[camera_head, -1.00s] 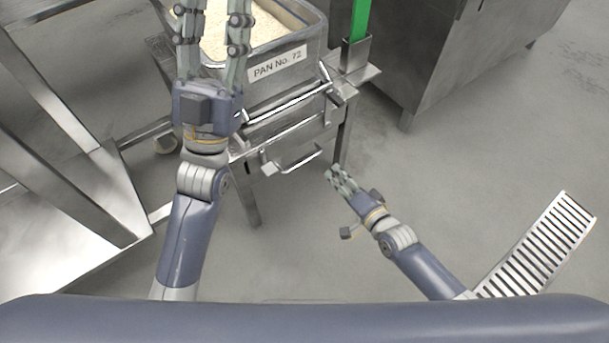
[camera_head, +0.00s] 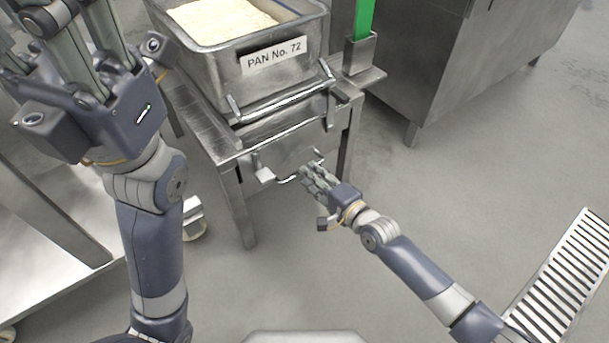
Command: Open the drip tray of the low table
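The low table (camera_head: 213,140) is a steel stand left of centre. The drip tray (camera_head: 290,147) sits under its top, and its bar handle (camera_head: 286,180) sticks out at the front. The tray looks pushed in. My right gripper (camera_head: 308,171) is at the right part of this handle, with its fingers overlapping the bar in the picture. Whether they close around it is too small to tell. My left gripper (camera_head: 72,20) is large at the upper left, raised and away from the tray. Its fingers are apart with nothing seen between them, and their tips run near the top edge.
A steel pan (camera_head: 250,75) labelled PAN No. 72 holds rice (camera_head: 222,18) on the low table. A green upright piece (camera_head: 364,20) stands in a steel holder to its right. A steel cabinet (camera_head: 460,60) is behind. A floor grate (camera_head: 565,275) lies at right. Floor before the table is clear.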

